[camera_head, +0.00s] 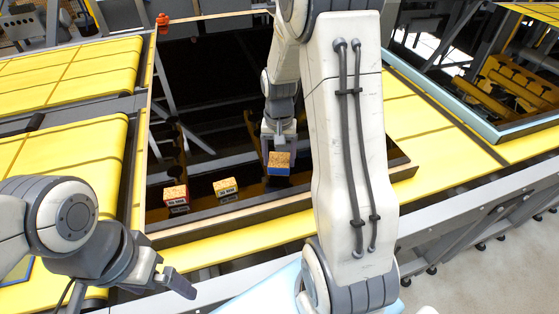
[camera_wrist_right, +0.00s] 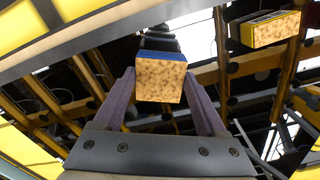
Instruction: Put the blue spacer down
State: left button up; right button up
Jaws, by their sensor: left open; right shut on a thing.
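The blue spacer (camera_head: 279,163), a small block with a speckled cork-like face, is between the fingers of my right gripper (camera_head: 278,142) over the dark glossy panel. In the right wrist view the blue spacer (camera_wrist_right: 160,78) sits between the two finger pads of the right gripper (camera_wrist_right: 160,90), cork face towards the camera. I cannot tell whether its underside touches the panel. My left gripper (camera_head: 163,276) is open and empty at the lower left, in front of the panel's near edge.
A red spacer (camera_head: 176,197) and a yellow spacer (camera_head: 226,187) rest on the dark panel (camera_head: 210,130) near its front edge, left of the blue one. The yellow spacer also shows in the right wrist view (camera_wrist_right: 268,28). Yellow belts (camera_head: 70,160) flank the panel.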

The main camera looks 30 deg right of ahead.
aim_at(279, 161)
notch_tip(279, 161, down, 2)
jog(key=shift+s+f, duration=0.1)
jog(key=shift+f, duration=0.15)
jog(key=shift+f, duration=0.1)
jog(key=shift+f, duration=0.15)
jog(key=o, duration=1.5)
